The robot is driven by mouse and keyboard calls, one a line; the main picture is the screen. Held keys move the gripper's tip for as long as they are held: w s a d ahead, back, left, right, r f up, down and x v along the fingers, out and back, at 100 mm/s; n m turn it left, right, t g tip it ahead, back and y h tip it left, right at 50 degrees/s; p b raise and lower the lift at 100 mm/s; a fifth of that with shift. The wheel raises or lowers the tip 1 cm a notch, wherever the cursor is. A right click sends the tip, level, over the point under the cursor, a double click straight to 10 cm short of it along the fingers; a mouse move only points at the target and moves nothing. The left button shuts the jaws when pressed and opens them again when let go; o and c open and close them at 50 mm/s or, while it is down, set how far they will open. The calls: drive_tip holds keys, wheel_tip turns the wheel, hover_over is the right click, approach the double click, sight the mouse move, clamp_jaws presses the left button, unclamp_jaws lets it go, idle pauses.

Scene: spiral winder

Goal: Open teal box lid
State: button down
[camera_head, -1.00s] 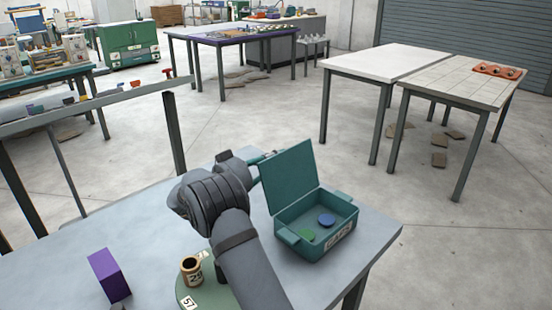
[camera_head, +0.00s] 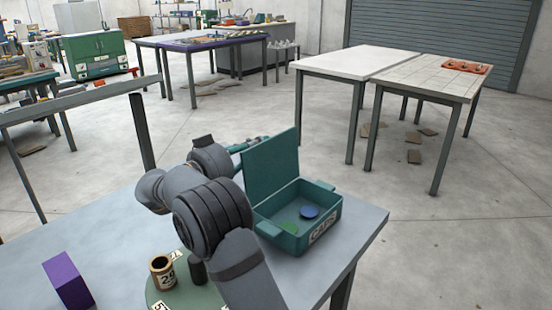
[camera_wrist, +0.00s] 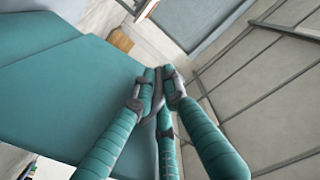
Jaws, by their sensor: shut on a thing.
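The teal box (camera_head: 325,222) stands on the grey table with its "CAPS" label facing front. Its lid (camera_head: 272,165) is raised, standing up from the left back side. A green cap (camera_head: 288,228) and a blue cap (camera_head: 309,212) lie inside. My gripper (camera_head: 256,143) is at the lid's upper left edge in the head view, partly hidden behind the lid and my arm. In the wrist view, the teal fingers of my gripper (camera_wrist: 160,75) are closed together at the edge of the flat teal lid (camera_wrist: 70,95). The exact contact is hard to see.
A green round base (camera_head: 160,292) with a tan numbered cup (camera_head: 163,272) is beside my arm. A purple block (camera_head: 67,280) is at the left. The table (camera_head: 352,225) is clear right of the box. Other tables stand well behind.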

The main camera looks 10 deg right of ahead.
drive_tip(key=shift+s+d, duration=0.15)
drive_tip(key=shift+d, duration=0.1)
drive_tip(key=shift+f, duration=0.1)
drive_tip(key=c, duration=1.9)
unclamp_jaws()
drive_tip(key=shift+o, duration=0.4)
drive_tip(key=shift+a, duration=0.1)
drive_tip(key=v, duration=1.2)
